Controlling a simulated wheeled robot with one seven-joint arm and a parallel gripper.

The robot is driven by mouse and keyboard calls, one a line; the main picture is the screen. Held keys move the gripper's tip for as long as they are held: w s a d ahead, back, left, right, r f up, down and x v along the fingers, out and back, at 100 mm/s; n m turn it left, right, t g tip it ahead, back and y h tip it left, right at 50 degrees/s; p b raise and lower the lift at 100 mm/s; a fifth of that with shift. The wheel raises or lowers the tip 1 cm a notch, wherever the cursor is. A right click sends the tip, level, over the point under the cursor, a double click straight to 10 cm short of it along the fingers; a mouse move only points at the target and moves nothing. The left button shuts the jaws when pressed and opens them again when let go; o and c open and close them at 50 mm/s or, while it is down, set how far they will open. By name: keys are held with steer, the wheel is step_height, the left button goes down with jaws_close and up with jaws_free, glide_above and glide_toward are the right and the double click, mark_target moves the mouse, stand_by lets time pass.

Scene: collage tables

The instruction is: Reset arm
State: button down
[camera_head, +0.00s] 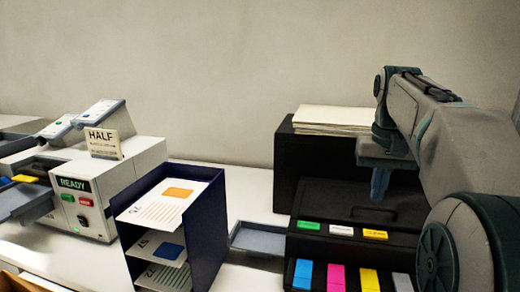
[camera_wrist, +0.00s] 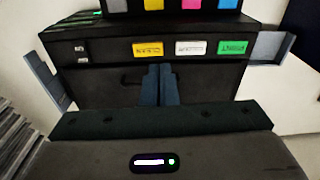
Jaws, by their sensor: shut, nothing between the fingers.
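My gripper (camera_head: 380,184) hangs at the end of my arm on the right of the head view, above the black machine (camera_head: 340,198). In the wrist view my gripper's two blue-grey fingers (camera_wrist: 159,84) are side by side and shut, with nothing between them. They appear in front of the black machine's face (camera_wrist: 110,84), apart from its row of yellow, white and green labels. I cannot tell exactly how far the fingertips are from the machine.
Blue, magenta, yellow and grey blocks (camera_head: 336,278) sit at the machine's front. A paper stack (camera_head: 333,118) lies on its back part. A grey side tray (camera_head: 257,238) sticks out left. A navy sheet rack (camera_head: 208,218) and a white READY machine (camera_head: 140,160) stand further left.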

steer(key=s+a+f+n+t, duration=0.1)
steer(key=s+a+f, duration=0.4)
steer(key=s+f, duration=0.3)
steer(key=s+a+f+n+t, duration=0.1)
steer(key=s+a+f+t, duration=0.1)
steer(key=s+a+f, duration=0.4)
steer(key=s+f, duration=0.3)
steer(key=f, duration=0.1)
steer(key=shift+s+f+n, duration=0.2)
steer(key=shift+f+n, duration=0.1)
steer(key=shift+f, duration=0.05)
stand_by(4.1)
